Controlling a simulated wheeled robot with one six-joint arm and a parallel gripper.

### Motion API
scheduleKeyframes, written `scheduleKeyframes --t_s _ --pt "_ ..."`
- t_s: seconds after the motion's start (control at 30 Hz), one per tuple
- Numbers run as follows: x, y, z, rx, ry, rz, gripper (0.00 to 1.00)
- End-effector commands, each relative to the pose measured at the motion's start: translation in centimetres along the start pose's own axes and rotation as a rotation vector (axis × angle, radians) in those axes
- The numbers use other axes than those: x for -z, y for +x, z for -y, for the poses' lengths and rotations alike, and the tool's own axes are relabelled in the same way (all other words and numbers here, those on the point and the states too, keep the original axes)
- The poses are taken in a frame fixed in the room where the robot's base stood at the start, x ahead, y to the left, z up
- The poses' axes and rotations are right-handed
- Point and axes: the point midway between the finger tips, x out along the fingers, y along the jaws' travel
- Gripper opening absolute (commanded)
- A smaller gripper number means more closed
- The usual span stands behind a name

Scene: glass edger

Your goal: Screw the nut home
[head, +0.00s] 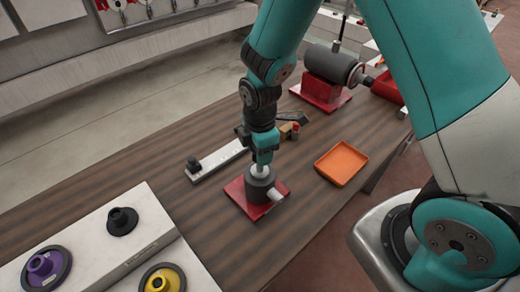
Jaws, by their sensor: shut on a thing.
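My gripper (263,160) points straight down over a dark grey cylinder (261,188) on a red square plate (245,207). It is shut on the nut at the top of the cylinder. Only a small pale metal bit shows under the fingertips, and the fingers hide most of the nut. The thread and any gap beneath the nut are too small to make out. A short pale stub (276,195) sticks out of the cylinder's lower right side.
An orange tray (341,163) lies to the right. A pale bar with a black knob (216,161) lies behind left. A grey motor on a red base (322,92) stands at the back. A white board (110,250) with purple, black and yellow discs is front left. Bare wood lies between.

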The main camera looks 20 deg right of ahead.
Motion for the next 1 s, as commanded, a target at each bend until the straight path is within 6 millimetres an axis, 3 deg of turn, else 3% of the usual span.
scheduleKeyframes --t_s 0.8,1.0 --pt "0.02 -0.07 -0.27 -0.007 1.389 -0.007 0.19" --pt "0.01 -0.06 -0.31 -0.007 1.663 -0.009 0.19"
